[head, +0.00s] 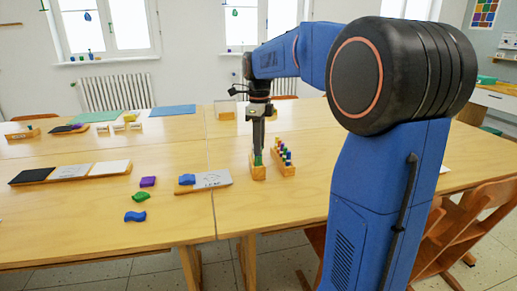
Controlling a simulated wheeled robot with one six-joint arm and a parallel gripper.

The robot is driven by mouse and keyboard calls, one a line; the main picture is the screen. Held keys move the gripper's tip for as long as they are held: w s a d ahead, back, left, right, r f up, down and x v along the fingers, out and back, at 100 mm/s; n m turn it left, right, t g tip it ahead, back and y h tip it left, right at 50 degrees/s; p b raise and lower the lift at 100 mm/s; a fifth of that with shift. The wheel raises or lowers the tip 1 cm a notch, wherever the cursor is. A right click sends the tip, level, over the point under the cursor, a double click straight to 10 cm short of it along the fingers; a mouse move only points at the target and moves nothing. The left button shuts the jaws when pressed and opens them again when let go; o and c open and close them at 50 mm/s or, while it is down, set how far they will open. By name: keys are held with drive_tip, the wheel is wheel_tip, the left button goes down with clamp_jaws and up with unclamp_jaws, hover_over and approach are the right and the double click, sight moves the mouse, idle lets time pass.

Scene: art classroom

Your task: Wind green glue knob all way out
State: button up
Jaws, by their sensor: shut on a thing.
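The green glue knob (258,159) shows as a small green piece on top of a wooden block (258,173) on the table, right of the seam between the tabletops. My gripper (258,151) points straight down onto it from above and is shut on it. The fingers cover much of the knob, so its thread and how far out it sits cannot be seen.
A wooden rack (284,163) with several coloured knobs or bottles stands close on the right. A board with a blue piece (187,179) and loose purple (148,181), green (141,196) and blue (135,215) pieces lie to the left. Wooden chairs (474,217) stand at right.

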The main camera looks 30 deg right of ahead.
drive_tip(key=m, duration=0.4)
drive_tip(key=shift+m, duration=0.3)
drive_tip(key=o, duration=1.5)
drive_tip(key=n, duration=1.1)
drive_tip(key=shift+n, duration=0.3)
drive_tip(key=shift+w+a, duration=0.2)
drive_tip(key=shift+a, duration=0.4)
drive_tip(key=shift+w+a, duration=0.2)
drive_tip(key=shift+a, duration=0.4)
drive_tip(key=shift+c, duration=0.2)
